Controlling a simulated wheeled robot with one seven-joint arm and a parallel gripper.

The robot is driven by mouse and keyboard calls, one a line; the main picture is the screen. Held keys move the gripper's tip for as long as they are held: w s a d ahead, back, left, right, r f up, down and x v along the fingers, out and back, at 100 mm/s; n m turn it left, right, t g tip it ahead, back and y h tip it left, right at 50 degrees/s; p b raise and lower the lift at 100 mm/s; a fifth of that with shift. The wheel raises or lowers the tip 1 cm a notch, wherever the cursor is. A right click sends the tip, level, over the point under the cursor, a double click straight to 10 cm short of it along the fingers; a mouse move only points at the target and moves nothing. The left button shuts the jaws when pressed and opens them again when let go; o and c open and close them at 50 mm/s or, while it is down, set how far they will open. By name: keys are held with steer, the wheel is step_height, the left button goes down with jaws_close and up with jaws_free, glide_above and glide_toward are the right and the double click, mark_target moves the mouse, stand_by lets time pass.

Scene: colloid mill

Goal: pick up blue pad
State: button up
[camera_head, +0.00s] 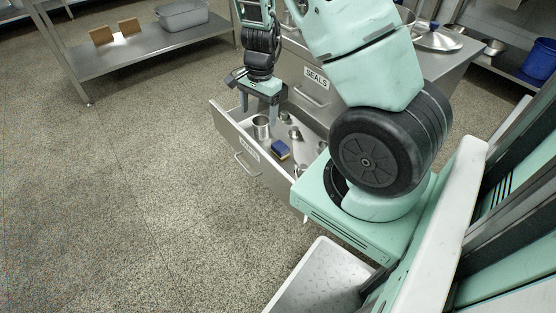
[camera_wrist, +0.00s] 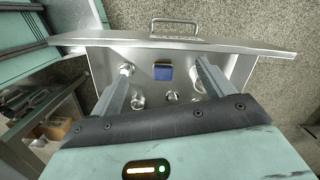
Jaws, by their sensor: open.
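The blue pad (camera_head: 280,149) is a small block with a blue top and a yellowish edge, lying in an open metal drawer (camera_head: 232,130). In the wrist view the blue pad (camera_wrist: 163,72) lies near the drawer's handled front wall, between the lines of my two fingers. My gripper (camera_head: 259,115) is open and empty above the drawer, to the left of and behind the pad in the head view. In the wrist view my gripper (camera_wrist: 160,75) has its fingers wide apart, pointing toward the drawer front.
A metal cup (camera_head: 261,127) stands in the drawer beside the pad, with several small metal fittings around. A closed drawer labelled SEALS (camera_head: 308,95) sits above. A shelf (camera_head: 140,50) with two brown blocks stands at the upper left. The floor at left is clear.

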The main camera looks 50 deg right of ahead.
steer(key=s+d+f+m+h+b, duration=0.1)
steer(key=s+d+f+m+b, duration=0.15)
steer(key=d+f, duration=0.45)
steer(key=b, duration=0.4)
glide_above(280, 146)
steer(key=shift+m, duration=0.45)
steer(key=f, duration=0.9)
steer(key=shift+s+a+f, duration=0.1)
steer(key=shift+s+f, duration=0.05)
steer(key=shift+s, duration=0.2)
steer(key=shift+w+d+f+b, duration=0.2)
steer(key=shift+f+b, duration=0.55)
steer(key=shift+f, duration=0.85)
steer(key=shift+w+d+f+b, duration=0.15)
steer(key=shift+f+b, duration=0.55)
steer(key=shift+f, duration=0.85)
steer(key=shift+a, duration=0.15)
steer(key=c, duration=1.2)
steer(key=shift+o, duration=0.2)
steer(key=shift+r, duration=0.1)
step_height(280, 146, up, 10)
steer(key=p, duration=0.4)
steer(key=shift+p, duration=0.35)
